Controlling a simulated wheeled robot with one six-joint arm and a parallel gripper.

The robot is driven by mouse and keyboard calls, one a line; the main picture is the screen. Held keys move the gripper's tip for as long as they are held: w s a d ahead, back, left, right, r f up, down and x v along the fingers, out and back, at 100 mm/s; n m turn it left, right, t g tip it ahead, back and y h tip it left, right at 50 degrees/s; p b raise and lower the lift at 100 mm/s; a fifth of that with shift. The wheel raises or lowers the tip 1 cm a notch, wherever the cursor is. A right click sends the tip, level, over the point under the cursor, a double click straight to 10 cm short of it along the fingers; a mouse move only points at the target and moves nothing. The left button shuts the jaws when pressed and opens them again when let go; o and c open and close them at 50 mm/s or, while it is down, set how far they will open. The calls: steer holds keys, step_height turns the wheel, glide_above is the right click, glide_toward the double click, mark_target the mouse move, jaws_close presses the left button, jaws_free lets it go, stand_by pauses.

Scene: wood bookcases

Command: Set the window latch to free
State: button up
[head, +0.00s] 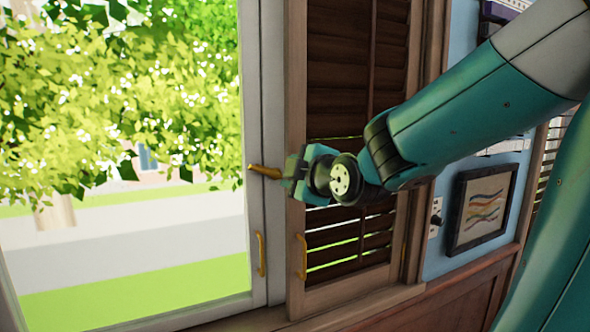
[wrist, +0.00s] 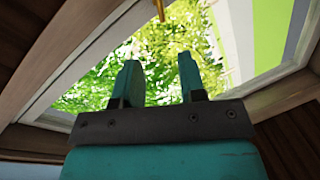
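The window latch (head: 264,171) is a small brass lever on the light window frame at mid-height. In the head view it lies nearly level, its left end slightly higher. My gripper (head: 291,176) is just to its right, and the latch's right end is close to or behind the fingers. In the wrist view the two teal fingers of my gripper (wrist: 158,65) stand apart with nothing between them. The brass latch (wrist: 159,10) shows at the top edge, beyond the fingertips and roughly in line with the gap. I cannot tell whether they touch.
Two brass pull handles are lower down, one on the window frame (head: 261,254) and one on the wooden shutter (head: 302,257). The louvred shutter (head: 340,75) stands behind my gripper. A framed picture (head: 482,208) and a wall outlet (head: 436,217) are at right.

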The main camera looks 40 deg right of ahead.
steer(key=shift+c, duration=0.4)
steer(key=shift+f, duration=0.25)
steer(key=c, duration=0.4)
steer(key=w+f+b, duration=0.1)
steer(key=f+b, duration=0.1)
steer(key=w+d+f+n+h+b, duration=0.1)
steer(key=f+b, duration=0.1)
steer(key=b, duration=0.1)
steer(key=d+f+n+h+b, duration=0.1)
steer(key=f+b, duration=0.1)
steer(key=b, duration=0.1)
steer(key=shift+w+d+f, duration=0.2)
steer(key=shift+w+d, duration=0.05)
steer(key=shift+w, duration=0.15)
jaws_close()
steer(key=n+t+h+b, duration=0.5)
steer(key=n+h+b, duration=0.2)
steer(key=n+b, duration=0.55)
glide_toward(265, 172)
steer(key=w+m+b, duration=0.1)
steer(key=w, duration=0.5)
steer(key=shift+w+d+r+p, duration=0.25)
steer(key=shift+d+r+p, duration=0.15)
steer(key=shift+r+p, duration=0.3)
steer(key=shift+w+d+r+p, duration=0.2)
steer(key=shift+d+r+p, duration=0.25)
steer(key=shift+r, duration=0.4)
